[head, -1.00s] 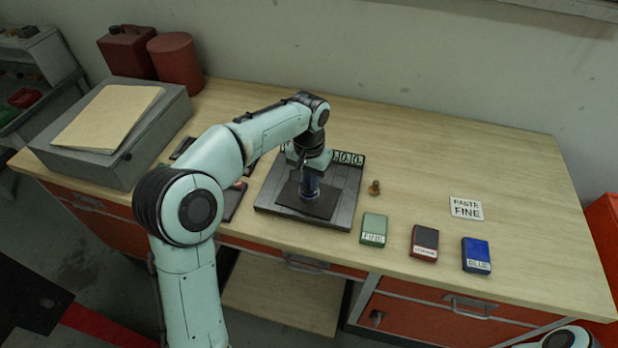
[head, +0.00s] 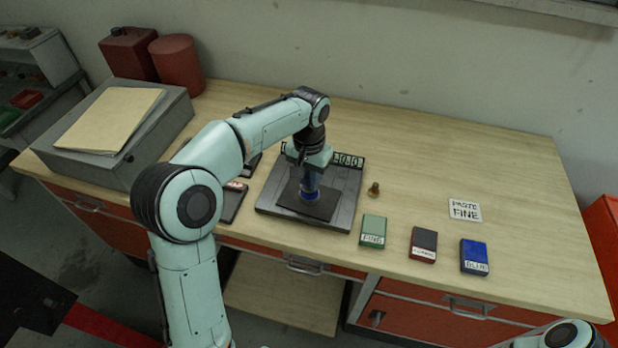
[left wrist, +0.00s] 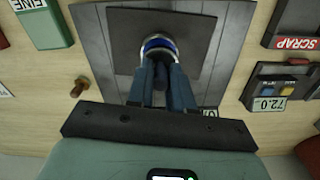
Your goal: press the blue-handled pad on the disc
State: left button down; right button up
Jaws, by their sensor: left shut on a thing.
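My left gripper (left wrist: 160,82) points down over the dark square sheet (left wrist: 118,32) on the grey plate (head: 265,200). It is shut on the blue-handled pad (left wrist: 157,44), whose blue part shows between and beyond the fingertips. The pad also shows in the head view (head: 309,192), upright over the middle of the sheet. A pale shiny round rim (left wrist: 172,42) shows around the blue; I cannot tell whether it is the disc or part of the pad. The contact underneath is hidden by the fingers. My right gripper is out of view.
Green (head: 373,231), dark red (head: 423,245) and blue (head: 474,257) blocks stand along the bench's front, right of the plate. A small brown knob (head: 374,189) stands near the plate. A grey box (head: 110,135) fills the bench's left.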

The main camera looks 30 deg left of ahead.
pick_arm(q)
notch_tip(320, 180, up, 3)
jog(key=shift+w+f+p, duration=0.15)
jog(key=shift+f+p, duration=0.05)
jog(key=shift+p, duration=0.2)
jog(key=shift+r, duration=1.2)
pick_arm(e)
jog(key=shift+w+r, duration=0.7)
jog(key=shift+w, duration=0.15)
pick_arm(q)
jog(key=shift+f, duration=0.15)
